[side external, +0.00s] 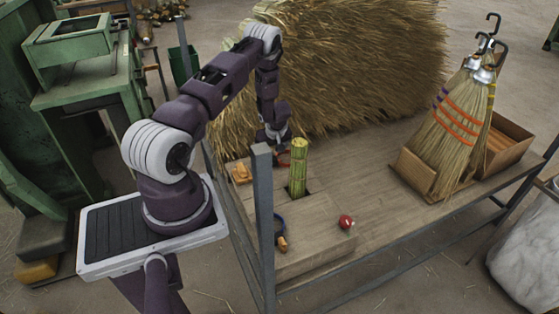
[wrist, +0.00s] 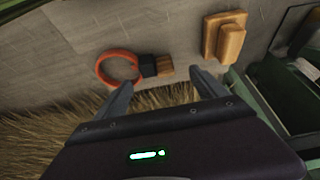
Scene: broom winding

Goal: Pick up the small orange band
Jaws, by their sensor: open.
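The small orange band is a ring (wrist: 101,70) lying on the wooden table, joined to a dark block and a short wooden piece (wrist: 164,66). In the side view the ring (side external: 283,163) shows small and reddish, partly hidden under my gripper (side external: 274,138). In the wrist view my gripper (wrist: 161,82) is open, with nothing between its fingers. The wooden piece and dark block lie ahead of the gap between the fingertips, and the ring lies ahead and to the left. I cannot tell the exact height above them.
A bound green stalk bundle (side external: 299,168) stands close to the ring. A tan block (side external: 241,174) lies left, also in the wrist view (wrist: 224,38). A straw heap (side external: 350,70) rises behind; brooms (side external: 455,130) stand right.

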